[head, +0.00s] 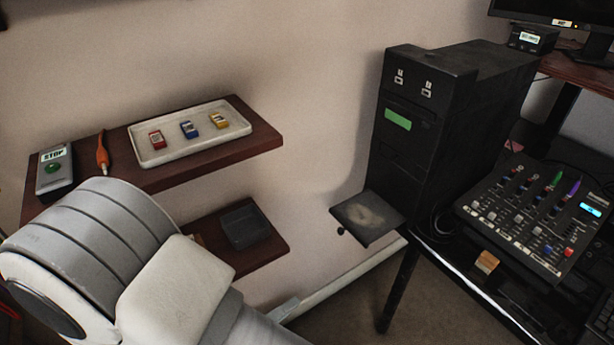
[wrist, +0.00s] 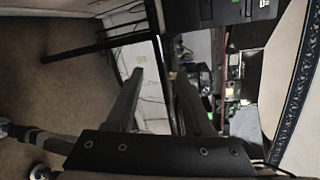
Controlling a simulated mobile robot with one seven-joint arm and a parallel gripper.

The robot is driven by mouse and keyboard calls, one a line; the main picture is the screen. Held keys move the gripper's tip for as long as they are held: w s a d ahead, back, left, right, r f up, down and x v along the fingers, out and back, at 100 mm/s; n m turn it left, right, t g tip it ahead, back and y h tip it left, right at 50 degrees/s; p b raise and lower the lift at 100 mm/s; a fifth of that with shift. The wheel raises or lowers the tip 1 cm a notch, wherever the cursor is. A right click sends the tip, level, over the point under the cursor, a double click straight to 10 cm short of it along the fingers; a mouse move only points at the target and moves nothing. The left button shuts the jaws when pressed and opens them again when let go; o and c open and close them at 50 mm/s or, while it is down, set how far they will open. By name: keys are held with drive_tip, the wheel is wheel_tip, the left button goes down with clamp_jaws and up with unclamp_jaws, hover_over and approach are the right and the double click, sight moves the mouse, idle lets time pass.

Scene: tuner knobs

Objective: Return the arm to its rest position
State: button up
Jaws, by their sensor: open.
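My gripper (wrist: 159,78) shows in the wrist view with its two dark fingers apart and nothing visible between them. The fingers point away over the floor and the dark furniture in the background. In the head view my pale arm fills the lower left corner, in front of the wall shelves. The gripper itself is out of the head view, so its distance to things there cannot be told.
An upper shelf (head: 268,142) holds a white tray (head: 178,153) with red, blue and yellow pieces, an orange tool (head: 102,153) and a STOP box (head: 54,172). A black tower (head: 400,155) has a flap (head: 368,217) sticking out. A mixer (head: 535,215) stands right.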

drive_tip(key=d+r+m+g+y, duration=0.5)
drive_tip(key=d+r+m, duration=0.3)
drive_tip(key=m, duration=0.7)
drive_tip(key=d+r+m+g+y, duration=0.45)
drive_tip(key=d+r+m, duration=0.3)
drive_tip(key=m, duration=0.85)
drive_tip(key=d+r+m+t+y+p, duration=0.1)
drive_tip(key=r+m+t+p, duration=0.1)
drive_tip(key=r+m+p, duration=0.2)
drive_tip(key=d+r+m+t+y+p, duration=0.2)
drive_tip(key=r+m+p, duration=0.3)
drive_tip(key=r+p, duration=0.5)
wheel_tip(320, 180, up, 7)
drive_tip(key=shift+s+m, duration=0.3)
drive_tip(key=shift+s, duration=0.05)
